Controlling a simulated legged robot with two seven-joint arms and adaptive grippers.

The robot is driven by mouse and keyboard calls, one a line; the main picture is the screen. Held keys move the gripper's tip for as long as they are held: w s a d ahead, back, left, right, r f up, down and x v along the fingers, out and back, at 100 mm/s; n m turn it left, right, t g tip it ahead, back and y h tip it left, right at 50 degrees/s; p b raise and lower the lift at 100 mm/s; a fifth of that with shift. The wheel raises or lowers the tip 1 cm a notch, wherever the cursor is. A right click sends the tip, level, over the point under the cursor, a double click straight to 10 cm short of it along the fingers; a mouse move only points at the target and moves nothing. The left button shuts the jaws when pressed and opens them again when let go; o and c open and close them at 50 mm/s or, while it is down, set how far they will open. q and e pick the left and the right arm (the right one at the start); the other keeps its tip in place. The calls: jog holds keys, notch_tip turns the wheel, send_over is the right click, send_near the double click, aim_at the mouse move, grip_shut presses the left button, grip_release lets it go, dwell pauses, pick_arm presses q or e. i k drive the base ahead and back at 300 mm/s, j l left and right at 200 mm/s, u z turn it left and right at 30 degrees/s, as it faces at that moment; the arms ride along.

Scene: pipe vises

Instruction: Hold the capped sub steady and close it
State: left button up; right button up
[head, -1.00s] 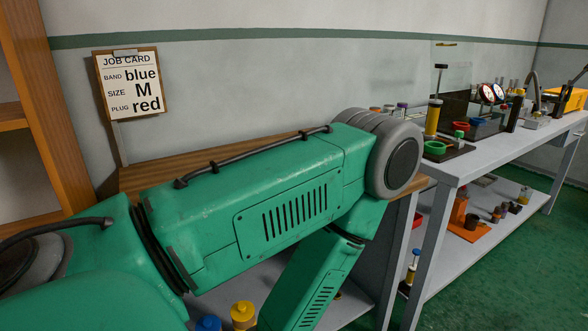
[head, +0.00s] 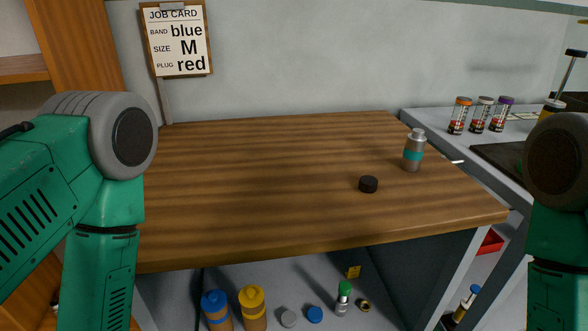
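A grey metal cylinder with a teal band and a narrower grey top (head: 413,150) stands upright on the wooden table, near its right end. I cannot tell for sure which piece is the capped sub. A small grey cylinder with a green top (head: 343,298) stands on the shelf below. My two green arms reach in from the left and right edges. Both grippers are below the picture and hidden.
The wooden table (head: 250,190) is otherwise bare. A job card (head: 180,40) reads blue, M, red. Below are blue-topped (head: 215,308) and yellow-topped (head: 252,306) cylinders and loose caps. Orange-, grey- and purple-topped jars (head: 481,114) stand on the grey bench at right.

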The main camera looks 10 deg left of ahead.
aim_at(416, 141)
jog(key=i+l+u, duration=0.1)
jog(key=l+u, duration=0.45)
jog(key=u, duration=0.15)
jog(key=i+l+u, duration=0.1)
jog(key=l+u, duration=0.2)
